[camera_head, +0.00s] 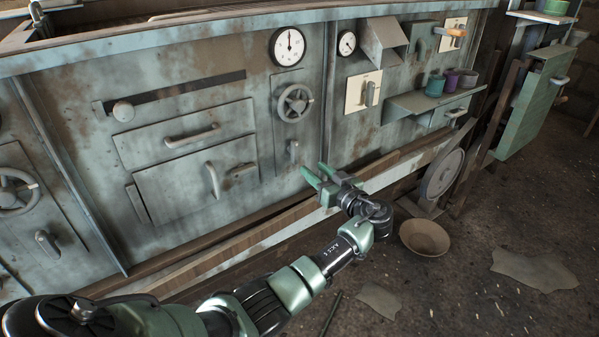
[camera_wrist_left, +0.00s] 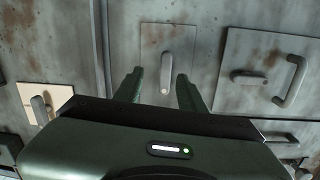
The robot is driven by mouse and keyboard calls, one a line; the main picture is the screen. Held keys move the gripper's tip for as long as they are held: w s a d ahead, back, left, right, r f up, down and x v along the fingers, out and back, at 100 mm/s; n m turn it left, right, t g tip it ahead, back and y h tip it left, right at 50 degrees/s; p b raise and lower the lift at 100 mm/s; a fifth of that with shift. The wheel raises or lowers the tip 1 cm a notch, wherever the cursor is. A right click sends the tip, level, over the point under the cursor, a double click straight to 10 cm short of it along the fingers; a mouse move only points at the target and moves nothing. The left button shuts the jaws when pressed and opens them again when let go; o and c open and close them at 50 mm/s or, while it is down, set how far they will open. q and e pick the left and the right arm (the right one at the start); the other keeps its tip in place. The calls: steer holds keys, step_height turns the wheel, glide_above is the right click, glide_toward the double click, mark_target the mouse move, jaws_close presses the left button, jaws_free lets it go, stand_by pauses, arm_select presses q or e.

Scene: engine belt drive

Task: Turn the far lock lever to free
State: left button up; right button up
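The far lock lever (camera_head: 292,150) is a small grey lever on a narrow plate, under the far handwheel (camera_head: 295,103). In the left wrist view the lever (camera_wrist_left: 165,74) shows in the gap between my fingers, on its plate (camera_wrist_left: 167,42). My left gripper (camera_head: 315,171) is open and empty, below and to the right of the lever in the head view. Its two green fingers also show apart in the left wrist view (camera_wrist_left: 160,76). I cannot tell whether a finger touches the lever. A similar lever (camera_head: 46,242) sits under the near handwheel (camera_head: 17,193). My right gripper is out of view.
A hatch handle (camera_head: 213,180) stands out left of the lever. A cream switch plate (camera_head: 353,96) and a shelf (camera_head: 405,104) with small pots are to the right. A wooden ledge (camera_head: 250,227) runs along the panel's foot. A bowl (camera_head: 424,237) lies on the floor.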

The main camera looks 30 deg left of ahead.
mark_target(297, 148)
arm_select(q)
steer(key=a+r, duration=0.1)
steer(key=a, duration=0.1)
steer(key=w+a+r+n, duration=0.1)
steer(key=a, duration=0.2)
steer(key=w+a+r+n+y, duration=0.1)
steer(key=a, duration=0.1)
steer(key=shift+w+a+r, duration=0.1)
steer(key=shift+w+a, duration=0.15)
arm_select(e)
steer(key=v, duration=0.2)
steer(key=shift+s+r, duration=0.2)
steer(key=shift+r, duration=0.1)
arm_select(q)
jaws_close()
